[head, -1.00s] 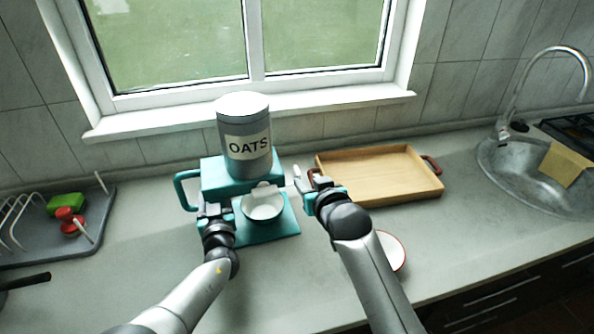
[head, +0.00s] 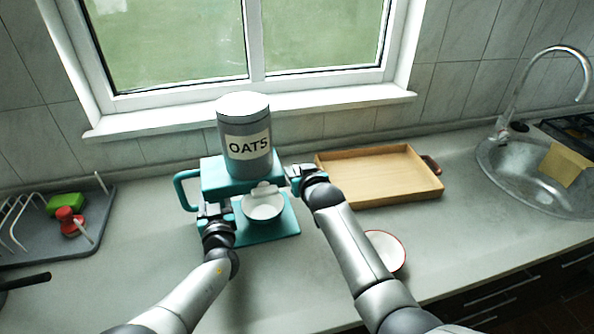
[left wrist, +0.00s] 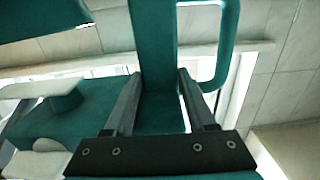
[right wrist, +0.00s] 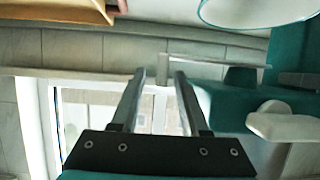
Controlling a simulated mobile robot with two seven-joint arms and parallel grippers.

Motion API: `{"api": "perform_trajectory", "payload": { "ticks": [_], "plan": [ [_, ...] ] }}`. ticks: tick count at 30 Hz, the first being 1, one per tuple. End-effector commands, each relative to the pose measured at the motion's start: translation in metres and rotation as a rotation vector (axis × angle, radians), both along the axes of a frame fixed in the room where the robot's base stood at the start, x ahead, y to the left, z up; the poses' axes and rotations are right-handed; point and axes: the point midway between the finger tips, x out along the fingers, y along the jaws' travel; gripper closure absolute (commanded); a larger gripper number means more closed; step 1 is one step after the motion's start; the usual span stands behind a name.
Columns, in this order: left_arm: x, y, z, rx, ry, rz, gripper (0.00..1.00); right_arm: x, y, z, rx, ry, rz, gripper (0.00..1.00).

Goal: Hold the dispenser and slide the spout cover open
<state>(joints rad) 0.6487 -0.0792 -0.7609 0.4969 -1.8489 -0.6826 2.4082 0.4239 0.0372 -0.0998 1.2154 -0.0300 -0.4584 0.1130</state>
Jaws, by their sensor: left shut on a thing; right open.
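The dispenser is a grey canister labelled OATS (head: 247,148) on a teal stand (head: 222,178) with a teal side handle. A white spout cover (head: 264,189) sits at the stand's front; its white tab (right wrist: 285,122) shows at the right in the right wrist view. A white bowl (head: 264,208) stands below it on the teal base. My left gripper (head: 210,208) is shut on the stand's left upright; the teal upright (left wrist: 154,45) runs between its fingers. My right gripper (head: 286,173) is open and empty, just right of the stand's top, beside the cover.
A wooden tray (head: 378,177) lies right of the dispenser. A red-rimmed bowl (head: 388,252) is partly behind my right forearm. The sink (head: 520,175) is at the far right. A dish rack (head: 40,238) with a green sponge (head: 66,203) and red-handled brush is at the left.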

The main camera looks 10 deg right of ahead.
Motion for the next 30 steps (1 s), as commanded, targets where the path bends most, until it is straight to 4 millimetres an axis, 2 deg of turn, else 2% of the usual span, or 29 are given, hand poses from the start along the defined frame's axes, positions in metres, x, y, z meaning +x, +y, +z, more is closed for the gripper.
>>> {"api": "perform_trajectory", "payload": {
  "ticks": [14, 26, 30],
  "plan": [
    [-0.0002, -0.0009, -0.0002, -0.001, 0.001, -0.002, 0.93, 0.0054, 0.0006, -0.0023, 0.0, 0.0, 0.0, 0.55],
    [-0.0002, -0.001, -0.0001, -0.001, 0.001, -0.002, 0.93, 0.0051, 0.0005, -0.0025, 0.0, 0.001, 0.0, 0.99],
    [-0.0002, -0.001, -0.0001, -0.001, 0.001, -0.002, 0.93, 0.0051, 0.0004, -0.0025, 0.0, 0.001, 0.0, 1.0]
  ]
}}
